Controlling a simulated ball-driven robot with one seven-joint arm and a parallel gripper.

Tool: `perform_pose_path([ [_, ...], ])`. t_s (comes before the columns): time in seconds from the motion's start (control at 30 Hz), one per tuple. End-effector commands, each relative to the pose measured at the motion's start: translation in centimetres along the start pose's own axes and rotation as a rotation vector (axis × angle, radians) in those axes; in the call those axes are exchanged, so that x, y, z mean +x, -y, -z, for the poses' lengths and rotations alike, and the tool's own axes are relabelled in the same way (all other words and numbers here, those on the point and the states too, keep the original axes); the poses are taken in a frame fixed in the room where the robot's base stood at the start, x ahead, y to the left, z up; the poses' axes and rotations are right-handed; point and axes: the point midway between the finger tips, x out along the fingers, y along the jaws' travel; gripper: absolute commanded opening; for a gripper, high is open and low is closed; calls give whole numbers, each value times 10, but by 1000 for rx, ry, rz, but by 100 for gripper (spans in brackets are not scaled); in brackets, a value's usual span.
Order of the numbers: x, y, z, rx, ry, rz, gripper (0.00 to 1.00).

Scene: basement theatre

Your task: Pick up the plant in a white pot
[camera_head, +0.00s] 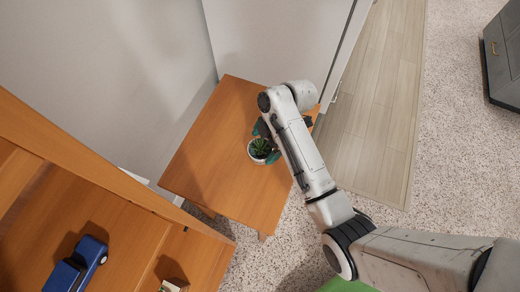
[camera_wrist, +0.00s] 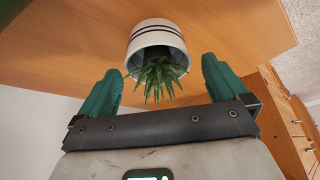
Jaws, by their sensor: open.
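The plant in a white pot (camera_head: 261,149) stands on a small wooden table (camera_head: 218,150) in the head view. In the wrist view the pot (camera_wrist: 156,35) is white with dark stripes, and green spiky leaves (camera_wrist: 158,80) stick out toward my gripper. My gripper (camera_wrist: 163,77) has two green fingers spread wide, one on each side of the leaves, with the pot just beyond the fingertips. In the head view my gripper (camera_head: 264,130) is beside the pot, partly hidden by my arm. It is open and holds nothing.
A wooden shelf unit (camera_head: 90,165) stands at the lower left, with a blue toy vehicle (camera_head: 77,266) on it. White walls (camera_head: 110,70) rise behind the table. A grey cabinet (camera_head: 503,55) is at the upper right. Speckled floor (camera_head: 450,150) lies open at the right.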

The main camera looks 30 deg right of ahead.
Motion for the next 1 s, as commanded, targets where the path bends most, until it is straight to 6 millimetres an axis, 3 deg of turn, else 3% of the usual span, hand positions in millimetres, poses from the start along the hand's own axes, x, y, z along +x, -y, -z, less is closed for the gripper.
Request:
perform_pose_path([
  [0.4,48,-3,3,0,0,1,100],
  [0.7,52,-3,2,1,0,-2,100],
  [1.0,52,-3,2,2,0,-1,71],
])
